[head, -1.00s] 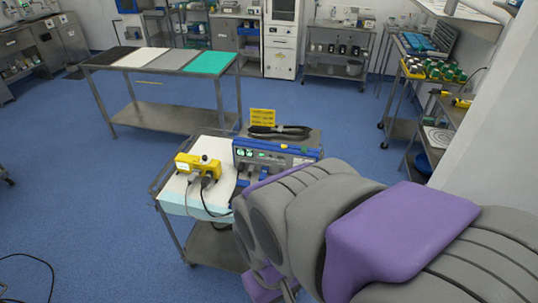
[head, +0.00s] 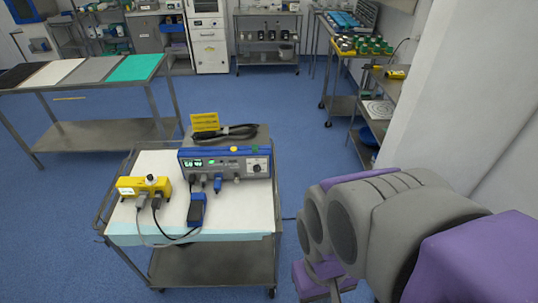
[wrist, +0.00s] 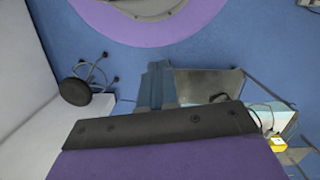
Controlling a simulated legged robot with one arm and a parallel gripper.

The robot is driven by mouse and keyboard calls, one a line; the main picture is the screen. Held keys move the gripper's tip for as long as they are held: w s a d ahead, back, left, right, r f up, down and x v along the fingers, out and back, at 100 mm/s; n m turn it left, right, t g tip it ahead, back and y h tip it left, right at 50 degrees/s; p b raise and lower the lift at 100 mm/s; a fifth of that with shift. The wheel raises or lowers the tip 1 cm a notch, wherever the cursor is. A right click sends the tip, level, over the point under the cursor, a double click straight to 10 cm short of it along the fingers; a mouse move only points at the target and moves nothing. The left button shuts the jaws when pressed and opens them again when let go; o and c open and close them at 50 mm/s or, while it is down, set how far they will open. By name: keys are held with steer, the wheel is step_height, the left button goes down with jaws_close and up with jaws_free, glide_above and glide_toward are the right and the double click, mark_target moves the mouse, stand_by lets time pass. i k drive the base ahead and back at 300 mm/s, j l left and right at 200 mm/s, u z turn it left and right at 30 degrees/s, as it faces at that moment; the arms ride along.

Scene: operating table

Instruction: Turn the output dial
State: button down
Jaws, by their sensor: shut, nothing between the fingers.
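A grey and blue generator unit (head: 224,163) stands on the cart in the head view, its front panel facing me with green lit readouts. The output dial (head: 256,168), a small round knob on a pale plate, is at the right end of that panel. My arm fills the lower right of the head view, apart from the unit. The black edge of my gripper (wrist: 160,125) crosses the lower wrist view, with purple behind it. It is shut and empty, and does not touch the dial. The dial cannot be made out in the wrist view.
The cart (head: 130,238) also carries a yellow box (head: 143,187), a blue handheld piece (head: 196,210) and cables. A yellow sign (head: 205,122) and a black coiled cable (head: 225,133) sit on the unit. A wall is at right. Blue floor (head: 330,150) is open right of the cart.

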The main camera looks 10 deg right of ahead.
mark_target(257, 168)
steer(key=l+z, duration=0.25)
steer(key=z, duration=0.15)
steer(key=k+l+z, duration=0.1)
steer(key=l+z, duration=0.3)
steer(key=j, duration=0.1)
